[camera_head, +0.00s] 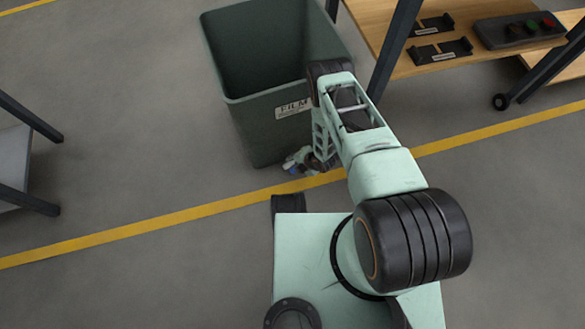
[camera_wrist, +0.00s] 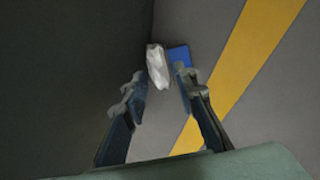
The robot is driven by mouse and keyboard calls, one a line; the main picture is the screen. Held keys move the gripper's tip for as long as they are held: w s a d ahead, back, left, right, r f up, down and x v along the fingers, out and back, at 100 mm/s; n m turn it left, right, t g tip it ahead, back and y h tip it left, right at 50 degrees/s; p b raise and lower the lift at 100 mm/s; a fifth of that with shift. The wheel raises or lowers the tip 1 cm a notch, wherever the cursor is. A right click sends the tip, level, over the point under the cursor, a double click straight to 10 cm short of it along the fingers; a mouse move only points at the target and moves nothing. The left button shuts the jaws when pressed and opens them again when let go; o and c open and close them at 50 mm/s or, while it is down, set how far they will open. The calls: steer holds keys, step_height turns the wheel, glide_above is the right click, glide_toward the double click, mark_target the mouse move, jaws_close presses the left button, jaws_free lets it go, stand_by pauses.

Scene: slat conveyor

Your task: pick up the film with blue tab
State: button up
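The film (camera_wrist: 157,66) is a small, crumpled, whitish piece in the wrist view, with a flat blue tab (camera_wrist: 180,56) on its right side. It lies on the grey floor beside the dark bin wall. My gripper (camera_wrist: 163,82) is open, with one finger to either side below the film in the picture. The film appears just beyond the fingertips; I cannot tell the exact gap. In the head view my gripper (camera_head: 310,164) is low at the bin's near foot and partly hides the film, with a bit of blue showing there.
The dark green bin (camera_head: 262,125) labelled FILM stands open-topped right beside my gripper. A yellow floor line (camera_head: 150,228) runs just in front. A wooden bench (camera_head: 440,62) with black holders and a button box is at upper right. A grey shelf stands at left. Open floor lies between.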

mark_target(292, 166)
steer(key=b+x, duration=0.1)
steer(key=x, duration=0.1)
steer(key=shift+w+f, duration=0.1)
steer(key=shift+f, duration=0.25)
steer(key=shift+c, duration=0.4)
steer(key=c, duration=0.4)
steer(key=shift+r, duration=0.15)
